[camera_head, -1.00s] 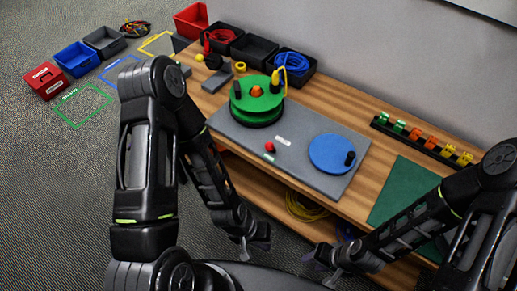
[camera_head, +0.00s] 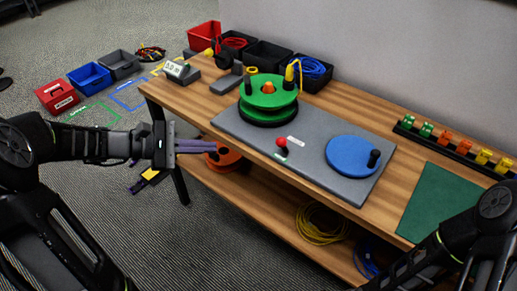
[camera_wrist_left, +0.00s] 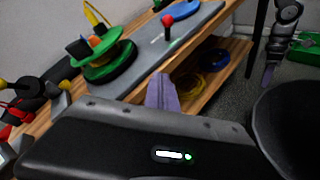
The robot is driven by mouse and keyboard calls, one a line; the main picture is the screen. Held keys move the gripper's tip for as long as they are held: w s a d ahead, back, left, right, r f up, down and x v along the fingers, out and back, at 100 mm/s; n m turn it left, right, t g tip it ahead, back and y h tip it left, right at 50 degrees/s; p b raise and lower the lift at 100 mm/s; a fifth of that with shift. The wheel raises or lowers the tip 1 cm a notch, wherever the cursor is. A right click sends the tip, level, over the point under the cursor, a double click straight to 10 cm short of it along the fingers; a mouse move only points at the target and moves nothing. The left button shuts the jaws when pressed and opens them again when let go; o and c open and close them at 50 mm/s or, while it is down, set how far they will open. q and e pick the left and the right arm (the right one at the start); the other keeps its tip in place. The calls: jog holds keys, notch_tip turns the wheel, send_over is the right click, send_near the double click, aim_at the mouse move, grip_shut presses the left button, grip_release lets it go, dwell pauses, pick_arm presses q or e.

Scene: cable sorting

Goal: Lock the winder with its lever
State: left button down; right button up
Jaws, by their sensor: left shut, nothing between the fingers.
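The winder is a green reel (camera_head: 268,98) with an orange centre on a grey base plate (camera_head: 312,178), and a yellow connector (camera_head: 293,70) stands at its rim. The lever with a red knob (camera_head: 282,142) is at the plate's front edge; it also shows in the left wrist view (camera_wrist_left: 167,20). A blue crank disc (camera_head: 352,155) with a black handle lies on the plate's right part. My left gripper (camera_head: 212,146) is shut and empty, left of the plate by the table's front edge, apart from the lever.
Black bins with red and blue cables (camera_head: 310,72) stand along the back. A green mat (camera_head: 440,203) and a clip rack (camera_head: 455,147) are at right. A shelf below holds an orange spool (camera_head: 224,160) and a yellow cable coil (camera_head: 322,225).

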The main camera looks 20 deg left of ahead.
pick_arm(q)
jog(key=shift+s+d+r+h, duration=0.2)
jog(key=shift+d+r+h, duration=0.15)
jog(key=shift+r, duration=0.15)
jog(key=shift+s+d+r+h, duration=0.2)
jog(key=shift+d+r+h, duration=0.15)
jog(key=shift+r, duration=0.1)
jog(key=shift+f, duration=0.1)
send_near(284, 146)
jog(key=w+a+f, duration=0.2)
jog(key=w+f, duration=0.2)
jog(key=d, duration=0.1)
jog(key=d+r, duration=0.1)
jog(key=d, duration=0.2)
jog(key=shift+w+d+r, duration=0.2)
jog(key=shift+w+d, duration=0.05)
jog(key=shift+d, duration=0.15)
